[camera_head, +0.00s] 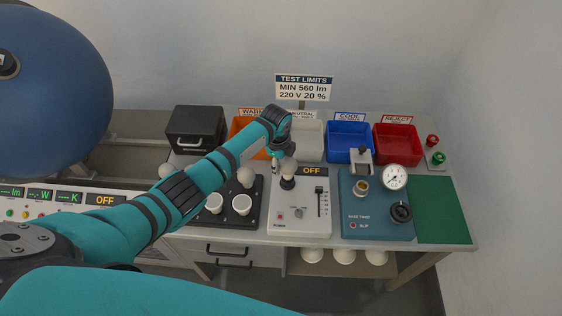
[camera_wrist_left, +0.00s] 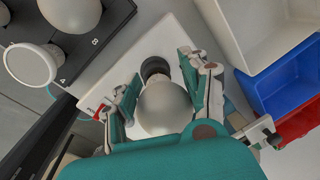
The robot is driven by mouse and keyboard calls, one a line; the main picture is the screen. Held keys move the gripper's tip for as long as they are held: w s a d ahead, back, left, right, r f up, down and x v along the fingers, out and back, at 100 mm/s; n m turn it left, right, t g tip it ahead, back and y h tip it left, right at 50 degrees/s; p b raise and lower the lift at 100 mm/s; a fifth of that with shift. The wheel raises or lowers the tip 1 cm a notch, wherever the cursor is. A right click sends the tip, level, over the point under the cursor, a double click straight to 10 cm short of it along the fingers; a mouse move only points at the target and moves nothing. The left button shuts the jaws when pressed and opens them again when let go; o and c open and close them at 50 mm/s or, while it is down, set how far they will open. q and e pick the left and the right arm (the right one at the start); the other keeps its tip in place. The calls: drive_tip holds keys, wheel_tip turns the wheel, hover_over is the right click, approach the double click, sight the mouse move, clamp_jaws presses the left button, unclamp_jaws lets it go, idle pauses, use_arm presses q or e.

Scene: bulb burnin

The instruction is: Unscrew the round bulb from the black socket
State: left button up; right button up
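The round bulb (camera_head: 288,166) is pale and sits upright in the black socket (camera_head: 287,184) on the white dimmer panel. In the left wrist view the bulb (camera_wrist_left: 164,108) is seen from above, with the black socket (camera_wrist_left: 155,67) partly showing beyond it. My left gripper (camera_head: 277,158) is at the bulb, partly hidden by its own wrist. In the left wrist view the two fingers of the left gripper (camera_wrist_left: 158,85) are spread on either side of the bulb. A gap shows at the left finger; contact on the right is unclear. My right gripper is out of view.
A black rack (camera_head: 228,220) with pale bulbs and white-faced lamps stands left of the panel. A blue base-twist device (camera_head: 376,222) with a gauge is to the right. Orange, white, blue (camera_head: 349,140) and red (camera_head: 397,142) bins line the back. A green mat (camera_head: 443,208) is clear.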

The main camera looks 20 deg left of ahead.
use_arm(q)
drive_tip(key=shift+w+r, duration=0.1)
drive_tip(key=c, duration=0.4)
